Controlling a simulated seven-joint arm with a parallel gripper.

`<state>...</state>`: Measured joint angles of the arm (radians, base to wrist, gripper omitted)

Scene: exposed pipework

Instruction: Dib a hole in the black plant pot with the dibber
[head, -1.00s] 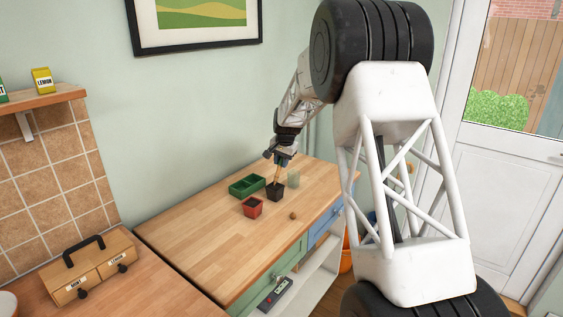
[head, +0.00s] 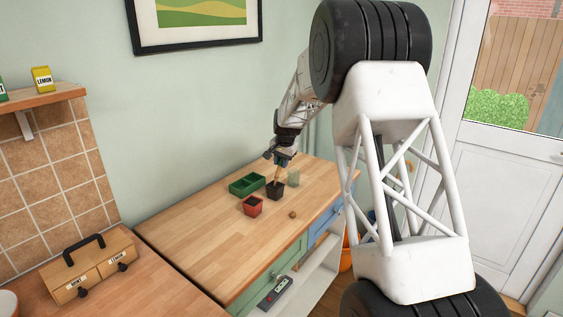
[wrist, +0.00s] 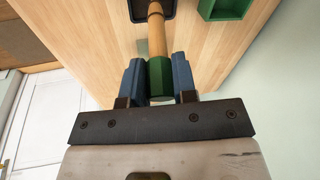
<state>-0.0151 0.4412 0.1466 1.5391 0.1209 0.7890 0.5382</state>
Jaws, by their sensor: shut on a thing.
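The black plant pot (head: 275,192) stands upright on the wooden worktop. Its dark rim also shows at the top edge of the wrist view (wrist: 140,12). My gripper (wrist: 157,68) has its blue fingers shut on the green handle end of the dibber (wrist: 157,40). The dibber's wooden shaft with a dark band points down at the pot. In the head view my gripper (head: 282,159) is just above the pot, and the dibber (head: 278,177) reaches down to its opening. The tip is hidden, so its depth in the pot cannot be told.
A red pot (head: 252,206) stands to the left of the black pot. A green divided tray (head: 247,184) lies behind, and a pale translucent cup (head: 293,178) stands to the right. A small brown round thing (head: 292,214) lies in front.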

